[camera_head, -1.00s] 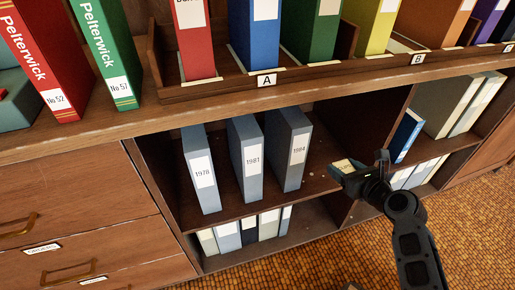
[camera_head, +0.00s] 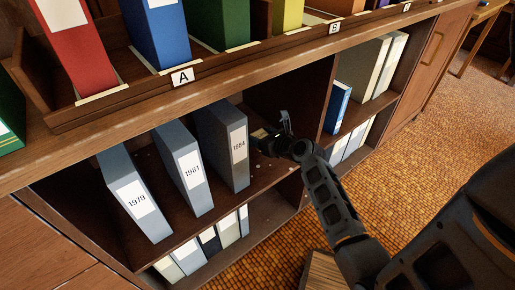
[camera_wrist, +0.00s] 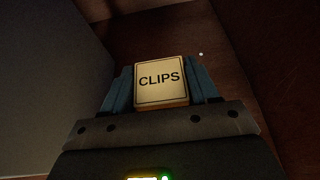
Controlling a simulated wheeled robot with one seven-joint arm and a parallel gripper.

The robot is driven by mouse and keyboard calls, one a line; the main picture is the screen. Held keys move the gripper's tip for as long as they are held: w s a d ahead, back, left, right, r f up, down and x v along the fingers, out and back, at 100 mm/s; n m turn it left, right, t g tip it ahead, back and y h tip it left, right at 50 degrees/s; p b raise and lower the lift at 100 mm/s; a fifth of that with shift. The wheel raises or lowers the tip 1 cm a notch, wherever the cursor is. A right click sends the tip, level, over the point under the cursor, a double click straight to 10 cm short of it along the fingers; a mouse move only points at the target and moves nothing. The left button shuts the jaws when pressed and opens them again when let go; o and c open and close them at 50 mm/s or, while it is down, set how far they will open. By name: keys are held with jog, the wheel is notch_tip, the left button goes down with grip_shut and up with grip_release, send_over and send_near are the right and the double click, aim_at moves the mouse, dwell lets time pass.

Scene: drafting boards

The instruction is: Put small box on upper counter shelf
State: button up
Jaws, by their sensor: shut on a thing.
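A small cream box (camera_wrist: 162,84) labelled CLIPS sits between the blue-padded fingers of my gripper (camera_wrist: 163,72) in the wrist view. My gripper is shut on it. In the head view my gripper (camera_head: 272,134) is inside the upper counter shelf (camera_head: 262,175), right of the grey 1984 binder (camera_head: 226,150). The box shows there only as a small pale patch (camera_head: 260,133). I cannot tell whether its underside touches the shelf board.
The 1981 binder (camera_head: 186,175) and 1978 binder (camera_head: 135,200) stand further left. A divider (camera_head: 325,100) and a blue book (camera_head: 337,106) are to the right. Free board lies right of the 1984 binder. The counter top (camera_head: 60,145) overhangs, bearing file racks.

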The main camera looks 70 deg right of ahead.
aim_at(258, 152)
jog(key=shift+x, duration=0.95)
jog(key=shift+d+f, duration=0.1)
jog(key=shift+f, duration=0.25)
jog(key=shift+f+b, duration=1.3)
jog(key=shift+f, duration=0.5)
jog(key=shift+f, duration=0.15)
jog(key=o, duration=1.1)
